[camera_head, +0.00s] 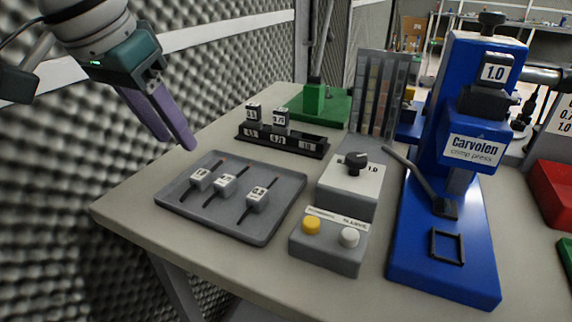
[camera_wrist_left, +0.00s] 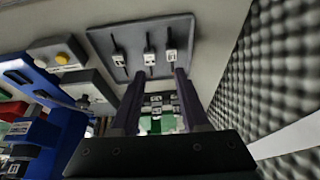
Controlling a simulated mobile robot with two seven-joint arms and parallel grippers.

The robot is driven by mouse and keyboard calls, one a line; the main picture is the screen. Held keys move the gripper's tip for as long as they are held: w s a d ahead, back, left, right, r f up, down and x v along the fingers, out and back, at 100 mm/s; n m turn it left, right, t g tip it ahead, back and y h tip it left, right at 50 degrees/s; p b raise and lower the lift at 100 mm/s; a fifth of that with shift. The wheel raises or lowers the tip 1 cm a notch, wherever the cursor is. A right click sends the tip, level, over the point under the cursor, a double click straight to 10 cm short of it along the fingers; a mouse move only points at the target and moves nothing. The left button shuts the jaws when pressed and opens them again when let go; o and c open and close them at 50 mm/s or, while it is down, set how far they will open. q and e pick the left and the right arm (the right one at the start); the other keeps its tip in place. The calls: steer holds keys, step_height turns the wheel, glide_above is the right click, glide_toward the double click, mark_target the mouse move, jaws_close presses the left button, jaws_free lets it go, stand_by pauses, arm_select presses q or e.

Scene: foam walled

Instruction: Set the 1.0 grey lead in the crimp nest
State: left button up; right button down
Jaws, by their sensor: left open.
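A grey tray (camera_head: 282,216) on the bench holds three dark leads, each with a pale labelled block: left (camera_head: 200,179), middle (camera_head: 224,184) and right (camera_head: 258,198). Their labels are too small to read surely. The same tray shows in the left wrist view (camera_wrist_left: 185,30). The crimp nest, a small black square frame (camera_head: 462,246), lies empty on the base of the blue crimp press (camera_head: 400,262). My left gripper (camera_head: 178,144) is open and empty, above and behind the tray's left part; its purple fingers show in the left wrist view (camera_wrist_left: 160,73). My right gripper is out of view.
A black rack (camera_head: 282,146) behind the tray holds two labelled blocks; its 1.0 place is empty. A grey dial box (camera_head: 350,183) and a box with yellow and white buttons (camera_head: 330,258) stand between tray and press. Foam walls the left side.

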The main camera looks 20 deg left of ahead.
mark_target(200, 174)
arm_select(q)
steer(key=shift+n, duration=0.4)
steer(key=w+f, duration=0.1)
steer(key=f, duration=0.1)
steer(key=w+a+f+b, duration=0.1)
steer(key=f, duration=0.1)
steer(key=w+f+b, duration=0.1)
steer(key=f, duration=0.1)
steer(key=shift+w+a, duration=0.15)
steer(key=shift+a, duration=0.15)
steer(key=b+x, duration=0.2)
steer(key=x, duration=0.3)
steer(key=shift+w+a+r, duration=0.1)
steer(key=shift+w+a, duration=0.05)
jaws_close()
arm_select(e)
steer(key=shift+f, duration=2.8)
